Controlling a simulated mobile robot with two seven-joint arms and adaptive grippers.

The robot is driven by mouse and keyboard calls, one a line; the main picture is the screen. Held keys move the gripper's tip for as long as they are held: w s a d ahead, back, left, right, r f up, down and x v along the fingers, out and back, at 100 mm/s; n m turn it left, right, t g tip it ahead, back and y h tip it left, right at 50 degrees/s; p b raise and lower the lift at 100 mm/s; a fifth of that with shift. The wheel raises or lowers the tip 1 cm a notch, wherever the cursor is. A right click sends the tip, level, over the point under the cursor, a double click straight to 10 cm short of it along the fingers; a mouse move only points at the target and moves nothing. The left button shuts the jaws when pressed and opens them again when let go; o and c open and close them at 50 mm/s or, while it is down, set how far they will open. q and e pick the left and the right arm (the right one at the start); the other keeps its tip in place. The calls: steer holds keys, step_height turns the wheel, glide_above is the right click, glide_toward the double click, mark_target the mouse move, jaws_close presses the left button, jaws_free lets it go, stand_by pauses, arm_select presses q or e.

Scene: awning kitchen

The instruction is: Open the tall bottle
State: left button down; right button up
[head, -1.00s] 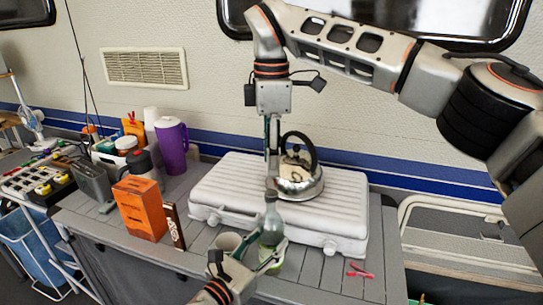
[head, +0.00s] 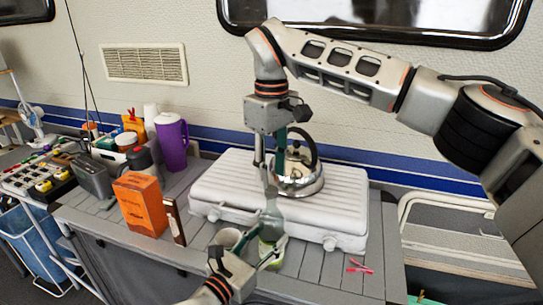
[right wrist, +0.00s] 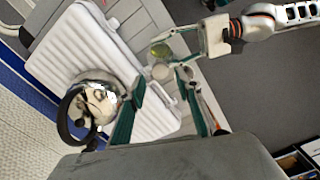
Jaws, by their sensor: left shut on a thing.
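The tall bottle (head: 271,222), greenish and see-through, stands upright at the counter's front edge, before the white case. My left gripper (head: 268,258) is shut around its lower body; it also shows in the right wrist view (right wrist: 176,60). My right gripper (head: 270,182) points down just above the bottle's top. In the right wrist view my right fingers (right wrist: 160,95) are spread apart with nothing between them, and the bottle (right wrist: 160,60) shows end-on beyond the tips. The cap is too small to make out clearly.
A shiny kettle (head: 298,178) stands on the white case (head: 345,205) close behind my right gripper. An orange box (head: 141,205) and purple jug (head: 171,143) stand further left. A pink item (head: 358,266) lies right.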

mark_target(271, 189)
steer(key=shift+f, duration=1.9)
